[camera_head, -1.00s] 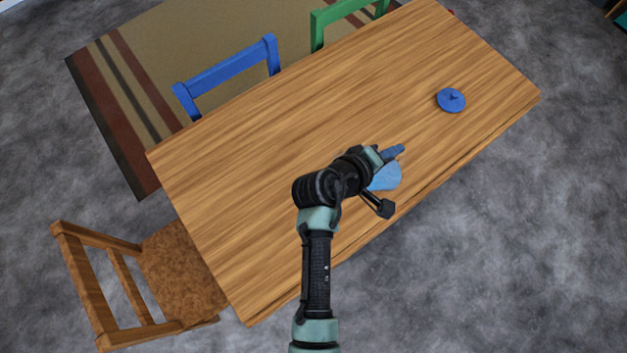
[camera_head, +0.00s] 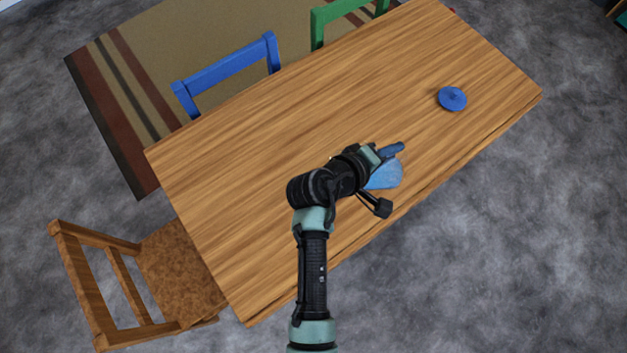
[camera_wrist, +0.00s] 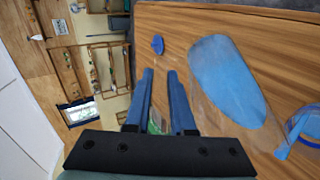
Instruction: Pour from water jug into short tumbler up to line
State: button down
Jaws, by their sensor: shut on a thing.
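The water jug (camera_wrist: 228,80) is clear, with blue water inside, and shows to the right of my fingers in the wrist view. In the head view its light-blue part (camera_head: 384,176) shows beside my gripper, over the table's near side. My gripper (camera_wrist: 162,75) has blue fingers and is shut on the jug; the held part is mostly hidden. In the head view my gripper (camera_head: 398,148) points to the upper right. The water looks slanted, so the jug seems tilted. A clear vessel with blue in it (camera_wrist: 304,124), perhaps the short tumbler, is cut off at the wrist view's right edge.
A blue lid-like disc (camera_head: 452,99) lies on the wooden table (camera_head: 260,140) towards the right. Blue (camera_head: 228,72), green (camera_head: 340,15) and wooden (camera_head: 100,285) chairs stand around the table. The table's left and far parts are clear.

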jog(key=shift+a+h+b, duration=0.3)
jog(key=shift+b, duration=0.6)
dwell(0.9)
